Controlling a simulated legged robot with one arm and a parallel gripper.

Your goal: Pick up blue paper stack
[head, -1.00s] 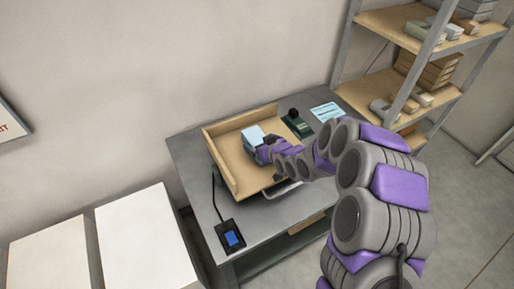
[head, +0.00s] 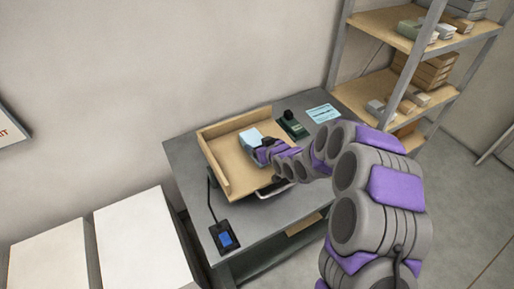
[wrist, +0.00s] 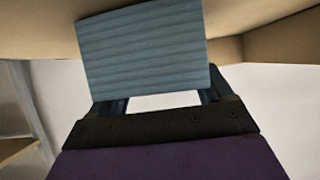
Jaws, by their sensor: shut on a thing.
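The blue paper stack (head: 251,136) is a small light-blue block at the wooden tray (head: 218,170) on the grey table. It also shows in the wrist view (wrist: 143,50), where its layered side fills the space in front of my gripper. My gripper (wrist: 165,102) is shut on the stack, with a dark finger at each side of its lower edge. In the head view my gripper (head: 259,147) reaches in from the right. The fingertips are largely hidden by the stack. I cannot tell whether the stack touches the tray floor.
A dark green device (head: 293,126) and a light-blue sheet (head: 323,113) lie right of the tray. A black device with a blue screen (head: 225,238) is at the table's front left. Shelves (head: 405,55) with boxes stand at right. White blocks (head: 140,245) stand at left.

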